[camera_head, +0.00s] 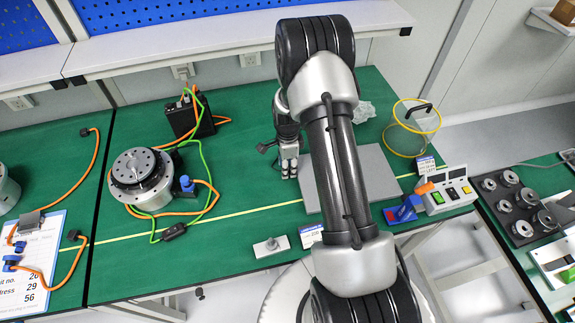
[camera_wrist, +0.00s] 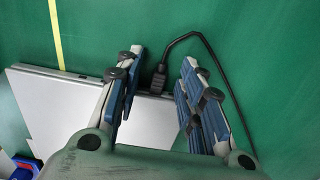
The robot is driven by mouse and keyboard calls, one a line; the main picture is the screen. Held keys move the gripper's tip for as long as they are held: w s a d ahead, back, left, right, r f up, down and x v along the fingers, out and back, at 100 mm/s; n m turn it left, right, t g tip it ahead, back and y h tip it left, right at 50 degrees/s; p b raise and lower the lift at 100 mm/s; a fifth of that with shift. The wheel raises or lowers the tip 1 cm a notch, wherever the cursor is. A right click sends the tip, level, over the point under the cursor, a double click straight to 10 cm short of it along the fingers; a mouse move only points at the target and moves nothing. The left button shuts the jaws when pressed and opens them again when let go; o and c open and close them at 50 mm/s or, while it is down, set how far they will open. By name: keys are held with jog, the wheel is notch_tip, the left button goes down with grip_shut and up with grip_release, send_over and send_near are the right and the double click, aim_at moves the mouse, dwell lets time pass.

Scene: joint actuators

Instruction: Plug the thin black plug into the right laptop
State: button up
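A flat grey slab, seemingly the laptop (camera_head: 378,172), lies on the green table, partly hidden behind my arm in the head view. It also shows in the wrist view (camera_wrist: 65,110). A thin black plug (camera_wrist: 159,80) sits at the slab's edge in the wrist view, its black cable looping up and off to the right. I cannot tell whether it is seated in the slab. My gripper (camera_head: 289,168) points down by the slab's left edge. In the wrist view its fingers (camera_wrist: 162,60) are spread, with the plug between them and gaps on both sides.
A round actuator (camera_head: 140,170) with orange and green cables stands left, by a black box (camera_head: 190,115). A yellow-rimmed bin (camera_head: 417,115) stands right. A switch box (camera_head: 446,190) and a blue-red block (camera_head: 403,209) sit at the front right. A small grey fixture (camera_head: 272,246) lies in front.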

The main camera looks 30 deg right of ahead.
jog(key=shift+r, duration=0.1)
notch_tip(320, 180, up, 12)
dwell(0.5)
